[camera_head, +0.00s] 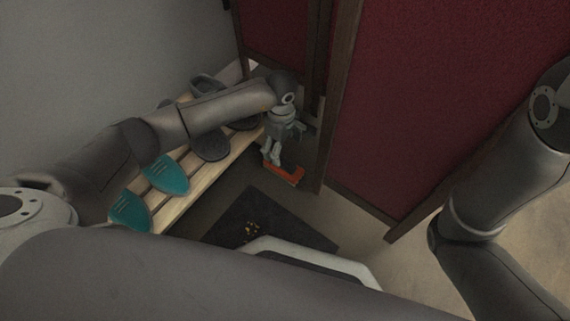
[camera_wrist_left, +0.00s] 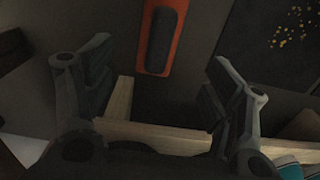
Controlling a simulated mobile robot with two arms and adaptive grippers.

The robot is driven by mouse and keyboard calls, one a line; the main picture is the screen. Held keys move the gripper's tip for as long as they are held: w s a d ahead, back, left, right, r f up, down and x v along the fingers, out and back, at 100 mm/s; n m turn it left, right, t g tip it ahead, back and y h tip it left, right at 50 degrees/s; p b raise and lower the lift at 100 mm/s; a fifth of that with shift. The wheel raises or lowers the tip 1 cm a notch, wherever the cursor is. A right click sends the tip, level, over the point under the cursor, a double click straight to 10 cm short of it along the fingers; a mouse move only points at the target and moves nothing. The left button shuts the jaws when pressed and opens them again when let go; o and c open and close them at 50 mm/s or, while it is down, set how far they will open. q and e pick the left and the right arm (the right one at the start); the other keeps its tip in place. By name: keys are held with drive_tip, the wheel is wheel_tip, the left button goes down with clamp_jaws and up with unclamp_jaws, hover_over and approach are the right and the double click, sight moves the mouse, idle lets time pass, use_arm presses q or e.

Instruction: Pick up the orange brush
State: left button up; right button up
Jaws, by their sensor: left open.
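The orange brush (camera_head: 284,174) lies on the dark floor beside the end of the wooden shoe rack, close to the red panel. In the left wrist view the orange brush (camera_wrist_left: 173,67) shows its orange body with a dark oval middle, and its upper end is cut off by the frame. My left gripper (camera_head: 270,157) is just above the brush in the head view. In the left wrist view my left gripper (camera_wrist_left: 160,75) is open, with the brush ahead between its two fingers and nothing held. My right gripper is out of view; only my right arm shows.
A wooden slatted rack (camera_head: 207,180) holds teal shoes (camera_head: 166,175) and dark shoes (camera_head: 210,146). A red panel with a wooden frame (camera_head: 420,110) stands close to the right of the brush. A dark mat (camera_head: 240,219) with yellow marks lies in front.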

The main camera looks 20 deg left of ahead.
sight(283, 160)
use_arm(q)
wheel_tip(283, 160, down, 6)
drive_tip(key=b, duration=0.3)
drive_tip(key=shift+r, duration=0.2)
drive_tip(key=shift+f+b, duration=0.1)
drive_tip(key=shift+b, duration=0.25)
drive_tip(key=shift+f, duration=0.2)
wheel_tip(283, 160, down, 3)
drive_tip(key=b, duration=0.4)
drive_tip(key=shift+f, duration=0.2)
drive_tip(key=shift+f+b, duration=0.55)
drive_tip(key=shift+f, duration=0.05)
drive_tip(key=shift+r, duration=0.1)
drive_tip(key=c, duration=1.2)
drive_tip(key=shift+c, duration=0.2)
